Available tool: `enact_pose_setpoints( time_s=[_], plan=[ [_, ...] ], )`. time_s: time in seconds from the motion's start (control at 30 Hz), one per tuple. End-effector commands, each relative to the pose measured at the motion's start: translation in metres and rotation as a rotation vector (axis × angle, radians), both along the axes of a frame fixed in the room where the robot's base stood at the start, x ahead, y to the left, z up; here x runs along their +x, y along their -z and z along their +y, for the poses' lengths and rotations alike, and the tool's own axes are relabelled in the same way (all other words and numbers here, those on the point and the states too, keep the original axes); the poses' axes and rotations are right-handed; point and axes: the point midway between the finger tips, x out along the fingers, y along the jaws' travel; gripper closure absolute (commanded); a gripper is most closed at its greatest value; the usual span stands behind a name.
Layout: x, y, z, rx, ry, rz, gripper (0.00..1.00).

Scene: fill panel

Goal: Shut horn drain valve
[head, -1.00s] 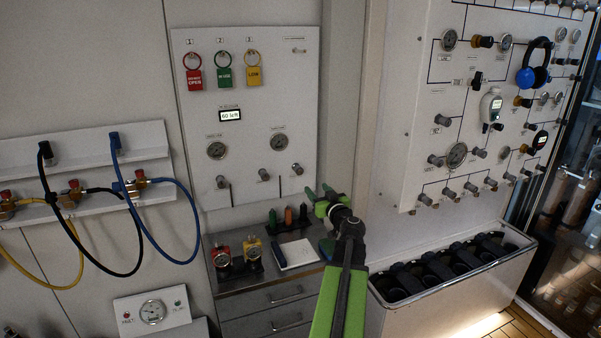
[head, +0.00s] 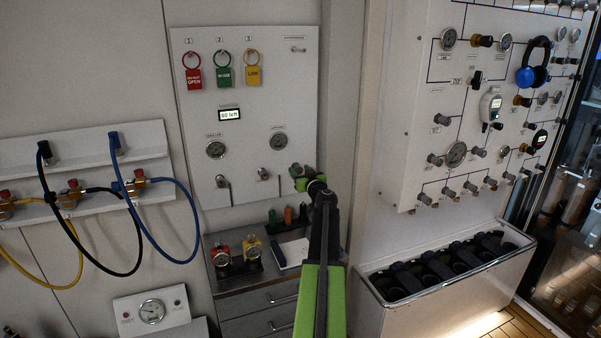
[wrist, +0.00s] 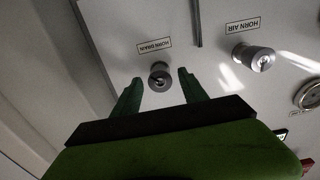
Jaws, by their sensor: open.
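The horn drain valve is a round grey metal knob (wrist: 160,78) under a "HORN DRAIN" label in the wrist view. My gripper (wrist: 160,88) is open, with one green finger on each side of the knob. The fingers look apart from it, and I cannot tell how deep they reach. In the head view my gripper (head: 298,174) is at the lower right of the white panel (head: 250,142) and covers the rightmost knob.
The horn air knob (wrist: 255,57) is beside the drain valve. In the head view the middle knob (head: 263,174) and left knob (head: 222,181) are to the left of my gripper. A steel drawer cabinet (head: 262,325) stands below, with gauges (head: 222,257) on top.

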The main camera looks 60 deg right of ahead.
Motion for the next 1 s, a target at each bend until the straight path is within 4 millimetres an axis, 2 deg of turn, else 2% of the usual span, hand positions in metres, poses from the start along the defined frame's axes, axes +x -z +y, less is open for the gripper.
enact_pose_setpoints(
  time_s=[0.1,0.47,0.77,1.0],
  plan=[
    [0.0000,0.0000,0.0004,0.000,0.000,0.000,0.52],
    [0.0000,0.0000,0.0005,0.000,0.000,0.000,0.99],
    [-0.0001,0.0000,0.0004,0.012,0.000,-0.009,1.00],
    [-0.0003,0.0000,0.0001,0.094,0.000,-0.069,1.00]
  ],
)
